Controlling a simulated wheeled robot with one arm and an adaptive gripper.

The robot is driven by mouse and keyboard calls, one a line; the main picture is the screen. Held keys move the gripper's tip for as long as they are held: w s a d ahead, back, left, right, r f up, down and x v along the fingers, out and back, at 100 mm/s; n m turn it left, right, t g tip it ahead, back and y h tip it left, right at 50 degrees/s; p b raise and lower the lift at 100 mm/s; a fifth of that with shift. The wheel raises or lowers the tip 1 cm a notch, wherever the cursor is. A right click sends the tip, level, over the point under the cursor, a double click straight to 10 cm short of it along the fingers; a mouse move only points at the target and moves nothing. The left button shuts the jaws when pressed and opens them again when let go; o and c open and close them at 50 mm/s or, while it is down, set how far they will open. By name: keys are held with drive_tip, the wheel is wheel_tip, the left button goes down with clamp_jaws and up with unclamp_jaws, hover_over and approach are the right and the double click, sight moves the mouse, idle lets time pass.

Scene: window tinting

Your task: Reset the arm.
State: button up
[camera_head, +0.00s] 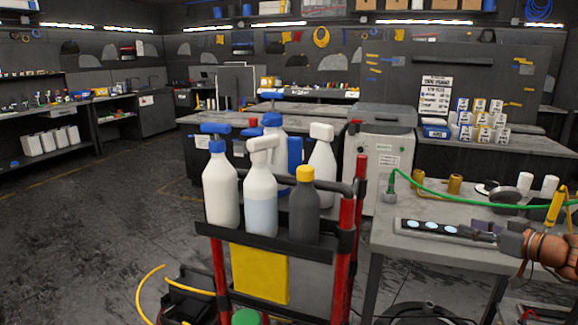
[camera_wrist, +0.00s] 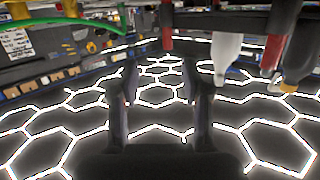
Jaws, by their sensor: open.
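My gripper (camera_wrist: 158,82) shows in the wrist view with its two dark fingers apart and nothing between them. The wrist picture is upside down, and behind the fingers are bright hexagonal ceiling lights. In the head view, my brown and orange arm comes in at the right edge, over the grey workbench (camera_head: 404,246). Its dark end there is small, and the fingers cannot be made out clearly.
A red-framed cart (camera_head: 345,245) holds several spray bottles, including a white one (camera_head: 220,188), left of the workbench. A green hose (camera_head: 450,193) crosses above the bench. A black strip with pale discs (camera_head: 432,228) lies on it.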

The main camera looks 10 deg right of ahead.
drive_tip(key=s+a+r+n+g+y+p, duration=0.1)
drive_tip(key=s+a+g+y+p, duration=0.3)
drive_tip(key=a, duration=1.3)
drive_tip(key=s+a+g+h+p, duration=0.1)
drive_tip(key=s+a+g, duration=0.55)
drive_tip(key=a, duration=1.05)
drive_tip(key=s+a+f+m+g+h+p, duration=0.1)
drive_tip(key=s+a+g+h+p, duration=0.15)
drive_tip(key=s, duration=0.65)
drive_tip(key=s+a+f+m+g+h+p, duration=0.2)
drive_tip(key=s+g+h, duration=0.1)
drive_tip(key=s, duration=0.6)
drive_tip(key=s+d+m+h+p, duration=0.1)
drive_tip(key=s+d+m+h, duration=0.1)
drive_tip(key=s, duration=0.5)
drive_tip(key=d+h, duration=0.1)
drive_tip(key=d, duration=0.1)
drive_tip(key=shift+d, duration=0.35)
drive_tip(key=shift+r, duration=0.1)
